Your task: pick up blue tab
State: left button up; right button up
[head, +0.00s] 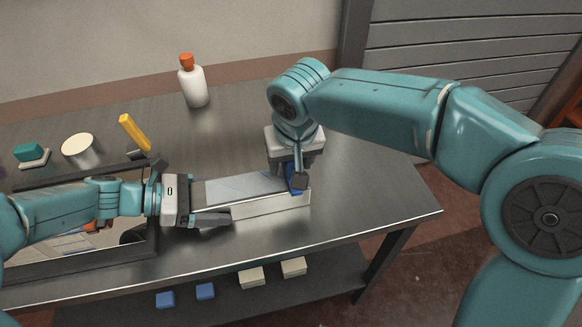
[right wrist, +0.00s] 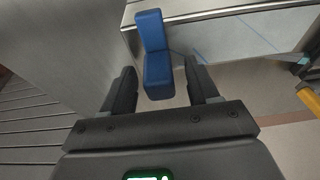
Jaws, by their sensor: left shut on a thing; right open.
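A small blue tab (head: 292,180) is at the right end of a long pale box (head: 268,207) with a shiny grey top. In the right wrist view, the tab (right wrist: 155,55) is bent like an L and stands out from the box edge. My right gripper (head: 297,180) is over that end, and partly hides the tab in the head view. Its fingers are open, one on each side of the tab, with gaps between. My left gripper (head: 212,203) is shut on the left end of the box.
A white bottle with an orange cap (head: 194,85) stands at the back. A white cylinder (head: 80,150), a yellow handle (head: 133,131) and a green-topped block (head: 31,153) are at the left. Blue and cream blocks lie on the lower shelf (head: 325,283). The tabletop right of the box is clear.

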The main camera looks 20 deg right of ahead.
jog(key=shift+f, duration=0.25)
grip_shut()
jog(key=shift+r, duration=0.15)
jog(key=r, duration=0.8)
jog(key=shift+w+a+r, duration=0.15)
jog(key=shift+a+r, duration=0.05)
jog(key=shift+r, duration=0.2)
jog(key=a+f, duration=0.2)
jog(key=a, duration=0.5)
jog(key=s+a+r, duration=0.1)
jog(key=s+r, duration=0.6)
jog(key=r, duration=0.2)
jog(key=shift+s+a, duration=0.15)
jog(key=shift+a, duration=0.2)
